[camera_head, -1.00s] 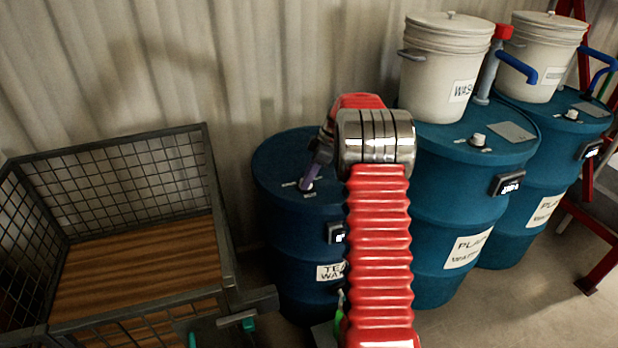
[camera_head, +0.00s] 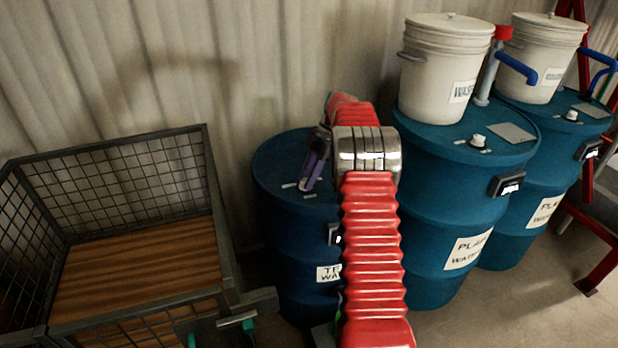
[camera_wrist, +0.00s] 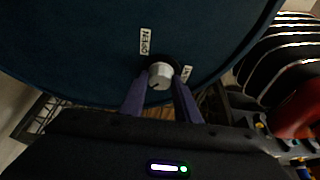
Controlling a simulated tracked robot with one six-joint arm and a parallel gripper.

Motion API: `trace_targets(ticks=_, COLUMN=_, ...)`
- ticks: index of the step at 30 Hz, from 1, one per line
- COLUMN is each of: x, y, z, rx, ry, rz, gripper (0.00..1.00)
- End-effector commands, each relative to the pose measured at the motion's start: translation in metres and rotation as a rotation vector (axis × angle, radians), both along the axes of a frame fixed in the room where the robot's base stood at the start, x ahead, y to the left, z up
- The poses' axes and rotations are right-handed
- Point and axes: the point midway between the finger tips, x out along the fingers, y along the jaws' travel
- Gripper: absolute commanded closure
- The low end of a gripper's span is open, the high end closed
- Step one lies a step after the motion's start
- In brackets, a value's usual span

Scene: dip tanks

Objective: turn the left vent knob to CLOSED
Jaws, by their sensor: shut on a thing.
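The left vent knob (camera_wrist: 160,76) is a pale round knob on top of the left blue drum (camera_head: 285,240). In the wrist view my gripper (camera_wrist: 160,84) has its two purple fingers on either side of the knob and is shut on it. A label reading OPEN (camera_wrist: 146,40) is beside the knob. A second label (camera_wrist: 187,73) is partly hidden by the right finger, and I cannot read it. In the head view my purple fingers (camera_head: 309,178) reach down to the drum top and hide the knob.
Two more blue drums (camera_head: 440,220) (camera_head: 520,230) stand to the right, each with a knob and a white bucket (camera_head: 443,75) (camera_head: 545,60) on top. A mesh crate (camera_head: 215,190) with a wooden floor stands at the left. A corrugated wall is behind.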

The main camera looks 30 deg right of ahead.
Motion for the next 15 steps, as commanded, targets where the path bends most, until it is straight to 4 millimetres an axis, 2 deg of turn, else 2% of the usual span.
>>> trace_targets(ticks=4, x=-0.001, y=0.0015, z=-0.001, rx=0.003, ry=0.004, rz=0.002, gripper=0.93)
trace_targets(ticks=5, x=-0.001, y=0.0015, z=-0.0011, rx=0.003, ry=0.004, rz=0.002, gripper=0.7)
trace_targets(ticks=12, x=-0.0004, y=0.0012, z=-0.0007, rx=0.002, ry=0.003, rz=0.0, gripper=0.53)
trace_targets(ticks=15, x=-0.0003, y=0.001, z=-0.0005, rx=0.001, ry=0.002, rz=0.0, gripper=0.52)
